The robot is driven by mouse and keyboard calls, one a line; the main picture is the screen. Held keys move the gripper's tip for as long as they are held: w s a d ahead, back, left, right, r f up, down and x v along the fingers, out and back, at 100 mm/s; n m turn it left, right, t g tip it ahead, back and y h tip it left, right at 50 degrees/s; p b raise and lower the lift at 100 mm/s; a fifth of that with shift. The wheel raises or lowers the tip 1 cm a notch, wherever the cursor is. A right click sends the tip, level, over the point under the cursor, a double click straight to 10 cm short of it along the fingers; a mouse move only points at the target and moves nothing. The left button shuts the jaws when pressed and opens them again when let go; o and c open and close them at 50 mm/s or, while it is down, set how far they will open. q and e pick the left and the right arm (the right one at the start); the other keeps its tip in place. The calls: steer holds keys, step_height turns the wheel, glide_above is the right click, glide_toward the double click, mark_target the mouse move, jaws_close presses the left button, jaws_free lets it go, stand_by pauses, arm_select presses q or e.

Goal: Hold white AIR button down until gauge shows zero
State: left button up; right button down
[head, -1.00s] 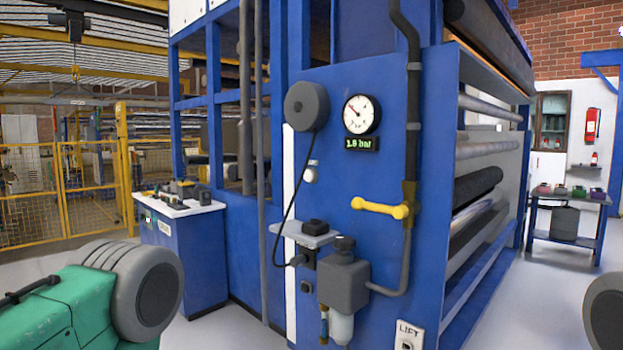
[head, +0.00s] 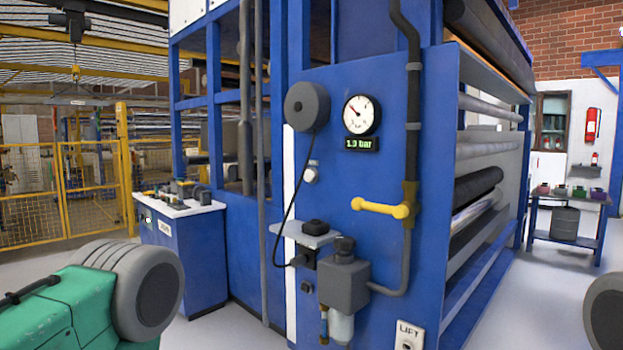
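The round white gauge (head: 361,114) is on the blue machine panel (head: 340,200), its needle pointing up and left, off to one side of the dial. The green display (head: 361,144) under it reads a little over 1 bar; its last digit is hard to read. A small round whitish button (head: 310,175) sits lower left of the gauge, beside a hanging black cable. Its lettering is too small to read, so I cannot tell for sure that it is the AIR button. No gripper is in view, and nothing touches the button.
A yellow lever (head: 380,208) and a grey filter unit (head: 343,287) are on the panel, with a small grey shelf (head: 305,235) left of them. A LIFT plate (head: 408,334) is at the bottom. Rollers (head: 478,186) are at the right. The floor before the yellow fence (head: 62,190) is partly clear.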

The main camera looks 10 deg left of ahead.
stand_by(0.4)
arm_select(q)
jaws_close()
stand_by(1.1)
